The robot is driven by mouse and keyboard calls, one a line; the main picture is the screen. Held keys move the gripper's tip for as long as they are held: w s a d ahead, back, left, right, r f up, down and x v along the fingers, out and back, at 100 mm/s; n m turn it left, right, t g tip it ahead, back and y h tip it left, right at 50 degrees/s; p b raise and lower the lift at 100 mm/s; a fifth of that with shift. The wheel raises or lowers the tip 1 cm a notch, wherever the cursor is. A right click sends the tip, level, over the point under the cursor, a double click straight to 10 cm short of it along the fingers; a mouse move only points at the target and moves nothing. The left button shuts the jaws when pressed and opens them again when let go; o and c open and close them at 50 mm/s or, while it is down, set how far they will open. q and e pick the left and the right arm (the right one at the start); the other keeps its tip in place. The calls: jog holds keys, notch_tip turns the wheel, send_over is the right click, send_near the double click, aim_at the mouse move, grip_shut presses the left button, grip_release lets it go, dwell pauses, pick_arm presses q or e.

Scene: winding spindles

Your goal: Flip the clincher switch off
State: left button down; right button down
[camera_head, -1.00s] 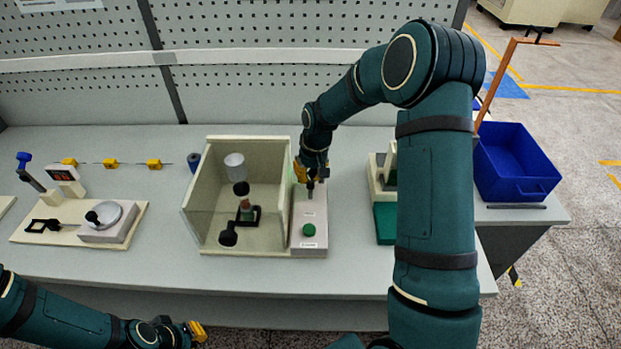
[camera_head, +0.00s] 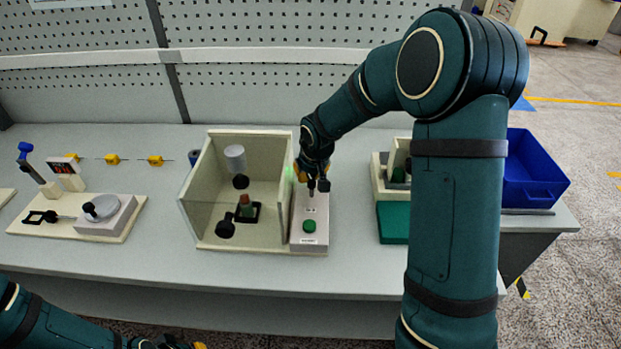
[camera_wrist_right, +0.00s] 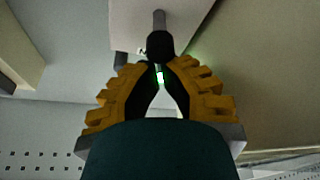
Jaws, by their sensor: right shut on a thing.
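The clincher's control box (camera_head: 310,217) is a light grey block with a green button (camera_head: 309,226) near its front end. The black switch lever (camera_head: 311,187) stands at its far end, and its dark knob shows at the fingertips in the right wrist view (camera_wrist_right: 160,45). My right gripper (camera_head: 316,178) reaches down over that end, its yellow fingers shut on the lever and partly hiding it. A green glow (camera_wrist_right: 160,77) shows between the fingers. My left gripper (camera_head: 185,345) is cut off by the bottom edge, so its jaws cannot be read.
A scale-like station (camera_head: 125,222) is at the left. A green block (camera_head: 393,222) and blue bin (camera_head: 535,190) are at the right, partly behind my right arm. The table's front strip is clear.

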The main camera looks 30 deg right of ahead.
jog(key=shift+s+a+r, duration=0.1)
jog(key=shift+s+a, duration=0.05)
jog(key=shift+s, duration=0.15)
jog(key=shift+r, duration=0.1)
jog(key=shift+r+p, duration=0.35)
jog(key=shift+r, duration=0.45)
